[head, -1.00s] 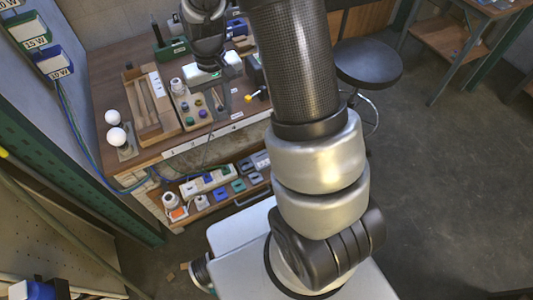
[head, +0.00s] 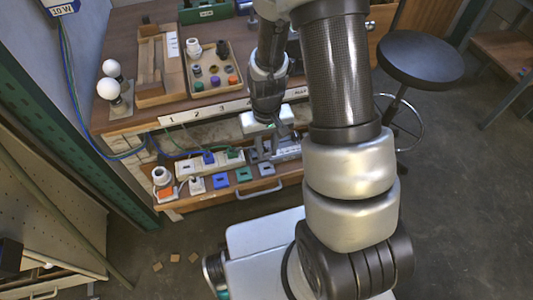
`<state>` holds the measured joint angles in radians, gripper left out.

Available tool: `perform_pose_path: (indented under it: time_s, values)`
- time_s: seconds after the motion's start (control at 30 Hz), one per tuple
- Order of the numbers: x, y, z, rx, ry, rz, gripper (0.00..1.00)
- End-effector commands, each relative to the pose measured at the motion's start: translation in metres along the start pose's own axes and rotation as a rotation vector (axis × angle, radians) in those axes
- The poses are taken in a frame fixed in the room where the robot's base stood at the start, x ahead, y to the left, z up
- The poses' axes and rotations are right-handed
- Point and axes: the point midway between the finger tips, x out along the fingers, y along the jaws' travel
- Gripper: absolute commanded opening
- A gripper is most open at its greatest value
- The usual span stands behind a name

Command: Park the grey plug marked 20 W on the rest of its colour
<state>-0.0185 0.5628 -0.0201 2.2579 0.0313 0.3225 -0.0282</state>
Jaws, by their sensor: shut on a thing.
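My gripper (head: 263,148) is in front of the bench's front edge, low over the right end of the power strip (head: 222,163). It is shut on a grey piece that looks like the grey plug; the fingers hide most of it, and no 20 W mark can be read. I cannot tell whether the plug is still in the strip. The grey rest (head: 266,169) lies on the lower shelf just below and in front of my gripper. A blue plug (head: 208,158) and a green plug (head: 233,154) sit in the strip.
Left of the grey rest are a green rest (head: 243,175), a blue rest (head: 220,181) and a white rest (head: 197,186). A white socket (head: 162,177) stands at the shelf's left end. Above are the bench top with a parts tray (head: 213,78) and two bulbs (head: 108,88).

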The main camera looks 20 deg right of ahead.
Motion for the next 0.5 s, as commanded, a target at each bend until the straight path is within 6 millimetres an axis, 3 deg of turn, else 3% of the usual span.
perform_pose_path:
  time_s: [0.5]
  values:
    - [0.038, 0.000, 0.000, 0.000, 0.000, 0.000, 0.00]
